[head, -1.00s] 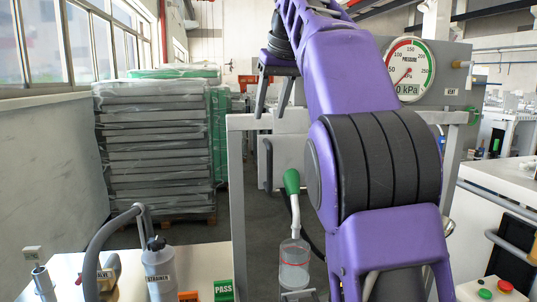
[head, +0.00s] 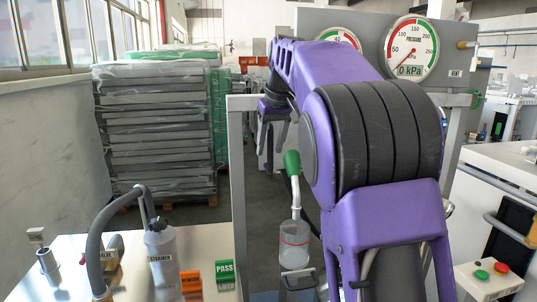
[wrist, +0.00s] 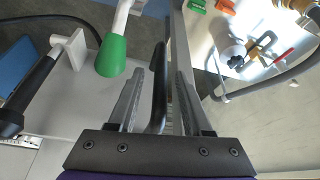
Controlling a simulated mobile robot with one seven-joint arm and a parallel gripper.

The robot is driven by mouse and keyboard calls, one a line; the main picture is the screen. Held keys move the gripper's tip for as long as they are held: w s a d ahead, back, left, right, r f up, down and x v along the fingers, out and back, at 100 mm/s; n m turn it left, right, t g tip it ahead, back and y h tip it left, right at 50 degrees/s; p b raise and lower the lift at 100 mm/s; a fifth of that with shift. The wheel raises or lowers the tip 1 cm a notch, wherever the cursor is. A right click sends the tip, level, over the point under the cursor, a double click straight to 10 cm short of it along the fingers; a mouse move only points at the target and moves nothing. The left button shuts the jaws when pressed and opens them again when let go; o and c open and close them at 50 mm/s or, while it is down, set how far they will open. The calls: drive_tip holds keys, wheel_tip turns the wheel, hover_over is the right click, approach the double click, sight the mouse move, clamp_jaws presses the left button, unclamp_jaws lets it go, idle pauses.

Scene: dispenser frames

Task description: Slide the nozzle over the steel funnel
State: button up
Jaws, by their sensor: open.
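My gripper (head: 271,135) points down with its jaws apart, in front of the grey panel behind the frame. In the wrist view, a black bar handle (wrist: 157,100) lies between the two open fingers, with no clear grip on it. A green tapered piece on a white tube (head: 296,195) stands right of and below my gripper; its green end also shows left of the fingers in the wrist view (wrist: 111,57). Below the tube is a clear cup (head: 294,243). I cannot tell which part is the nozzle, and no steel funnel is plainly recognisable.
A grey frame post (head: 238,190) stands left of my gripper. Pressure gauges (head: 411,48) are on the panel behind my arm. A button box (head: 490,277) is at the lower right.

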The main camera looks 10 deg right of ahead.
sight(269, 153)
drive_tip(key=shift+x, duration=1.55)
drive_tip(key=shift+c, duration=0.2)
clamp_jaws()
